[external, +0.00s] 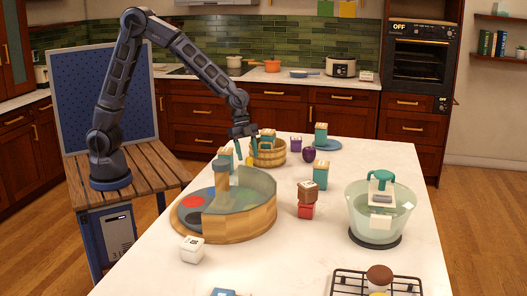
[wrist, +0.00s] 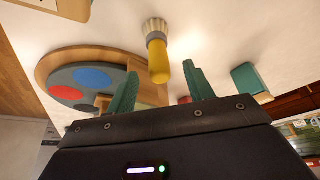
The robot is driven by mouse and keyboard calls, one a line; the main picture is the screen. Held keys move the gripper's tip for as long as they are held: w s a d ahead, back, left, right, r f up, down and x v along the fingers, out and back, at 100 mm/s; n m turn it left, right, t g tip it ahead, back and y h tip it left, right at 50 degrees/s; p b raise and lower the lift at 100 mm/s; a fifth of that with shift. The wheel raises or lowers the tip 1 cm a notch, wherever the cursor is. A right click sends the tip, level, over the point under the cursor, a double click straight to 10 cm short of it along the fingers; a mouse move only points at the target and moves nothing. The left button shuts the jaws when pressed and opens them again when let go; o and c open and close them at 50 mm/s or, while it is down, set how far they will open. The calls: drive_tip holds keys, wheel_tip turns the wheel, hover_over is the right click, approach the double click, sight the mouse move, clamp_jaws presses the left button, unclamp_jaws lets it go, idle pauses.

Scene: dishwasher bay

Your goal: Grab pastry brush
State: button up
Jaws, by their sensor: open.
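The pastry brush (wrist: 157,55) shows in the wrist view with a yellow handle, a grey collar and pale bristles. Its handle end lies in line with the gap between my green fingers, and the bristles point away from my gripper. My gripper (wrist: 160,68) is open, with a finger on each side of the gap and nothing clamped. In the external view my gripper (external: 246,150) hangs low over the island, by the wooden basket. I cannot make out the brush clearly there, and cannot tell its exact gap to the fingers.
A round wooden tray with a curved wall (external: 240,222) stands left of centre. A wooden basket (external: 268,158) is close to my gripper. Small boxes (external: 320,175), stacked blocks (external: 306,205) and a glass bowl (external: 408,218) stand to the right. The front middle counter is mostly clear.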

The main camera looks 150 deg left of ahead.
sight(249, 164)
drive_tip(key=x, duration=0.5)
drive_tip(key=shift+d, duration=0.1)
drive_tip(key=shift+c, duration=0.2)
clamp_jaws()
